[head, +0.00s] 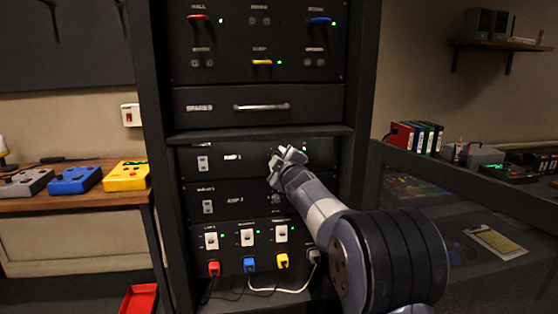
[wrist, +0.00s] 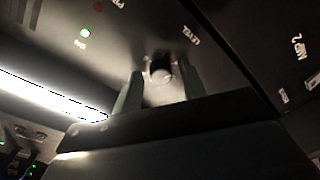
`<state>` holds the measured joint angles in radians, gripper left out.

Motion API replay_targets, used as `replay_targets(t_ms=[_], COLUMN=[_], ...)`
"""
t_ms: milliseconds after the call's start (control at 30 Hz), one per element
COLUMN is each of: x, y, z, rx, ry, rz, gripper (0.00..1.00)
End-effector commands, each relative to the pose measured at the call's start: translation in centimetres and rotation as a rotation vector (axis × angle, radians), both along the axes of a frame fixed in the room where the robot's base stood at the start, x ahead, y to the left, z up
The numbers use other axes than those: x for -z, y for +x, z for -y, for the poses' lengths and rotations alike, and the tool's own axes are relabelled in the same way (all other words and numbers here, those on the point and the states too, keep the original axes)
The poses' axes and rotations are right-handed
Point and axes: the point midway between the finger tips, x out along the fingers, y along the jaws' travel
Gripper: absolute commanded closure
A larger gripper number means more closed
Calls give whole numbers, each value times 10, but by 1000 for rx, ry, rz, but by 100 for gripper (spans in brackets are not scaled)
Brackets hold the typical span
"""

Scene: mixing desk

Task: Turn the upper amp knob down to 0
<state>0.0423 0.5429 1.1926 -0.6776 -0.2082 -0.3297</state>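The upper amp panel (head: 225,156) is the black unit below the drawer, with a white switch at its left end. In the head view my gripper (head: 283,158) is at the front of this panel and hides the knob. In the wrist view the dark round knob (wrist: 160,70) shows near a LEVEL label. My gripper (wrist: 159,86) has a finger on each side of it, with small gaps visible, so it looks open and not clamped. The knob's pointer setting cannot be read.
The AMP 2 panel (head: 235,201) sits directly below. Under it are several switches with red, blue and yellow plugs (head: 283,261) and cables. A drawer handle (head: 262,107) sticks out above. A lit green lamp (wrist: 85,32) is near the knob.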

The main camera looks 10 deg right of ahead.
Motion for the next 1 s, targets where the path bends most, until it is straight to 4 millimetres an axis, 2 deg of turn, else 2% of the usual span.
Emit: replay_targets(t_ms=[300, 433, 1000], x=[0, 0, -1], y=[-1, -9, -95], z=[0, 1, 9], rx=[0, 0, 1], ry=[1, 1, 0], rz=[0, 0, 1], gripper=[56, 56, 56])
